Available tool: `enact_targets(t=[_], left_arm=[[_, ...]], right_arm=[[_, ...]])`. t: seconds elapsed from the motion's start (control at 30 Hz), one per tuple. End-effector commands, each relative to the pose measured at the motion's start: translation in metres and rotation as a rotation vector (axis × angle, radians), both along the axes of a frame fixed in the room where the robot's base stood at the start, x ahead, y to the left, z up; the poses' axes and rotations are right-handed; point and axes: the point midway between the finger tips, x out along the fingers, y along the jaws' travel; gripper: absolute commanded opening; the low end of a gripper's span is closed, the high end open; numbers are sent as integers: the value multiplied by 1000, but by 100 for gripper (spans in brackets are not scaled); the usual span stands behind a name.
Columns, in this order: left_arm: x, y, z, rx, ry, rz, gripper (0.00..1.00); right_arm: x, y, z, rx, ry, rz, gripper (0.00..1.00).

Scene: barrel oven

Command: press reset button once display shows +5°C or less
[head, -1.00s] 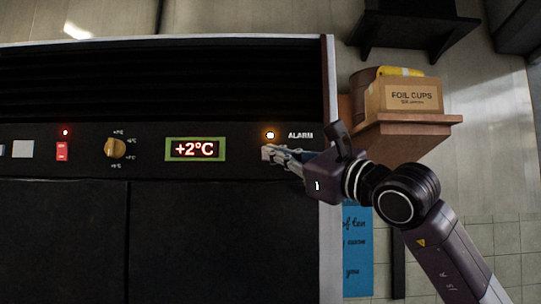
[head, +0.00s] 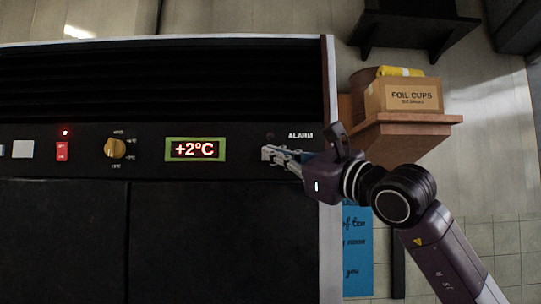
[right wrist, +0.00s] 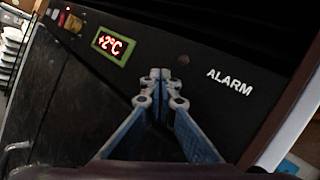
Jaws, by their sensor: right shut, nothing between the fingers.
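The display (head: 195,149) on the black panel reads +2°C in red inside a green frame; it also shows in the right wrist view (right wrist: 114,45). My right gripper (head: 268,153) is shut and empty, its fingertips at the panel just below the alarm lamp (head: 270,136). The lamp is dark. In the right wrist view the closed fingertips (right wrist: 160,74) point at the panel, left of the ALARM label (right wrist: 230,82). No reset button shows; the fingertips cover that spot, and I cannot tell whether they touch it. My left gripper is out of view.
A temperature knob (head: 115,148), a lit red switch (head: 62,151) and a white square (head: 22,149) sit further left on the panel. A wooden shelf (head: 400,135) with a foil cups box (head: 405,95) stands right of the cabinet, close to my right arm.

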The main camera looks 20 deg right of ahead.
Motion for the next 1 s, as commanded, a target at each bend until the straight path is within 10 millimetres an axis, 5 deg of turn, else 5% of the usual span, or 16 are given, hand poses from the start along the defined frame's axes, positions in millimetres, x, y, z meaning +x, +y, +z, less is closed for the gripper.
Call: enact_targets(t=[1.0], left_arm=[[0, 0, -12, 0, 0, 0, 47]], right_arm=[[-13, 4, -1, -1, 0, 0, 0]])
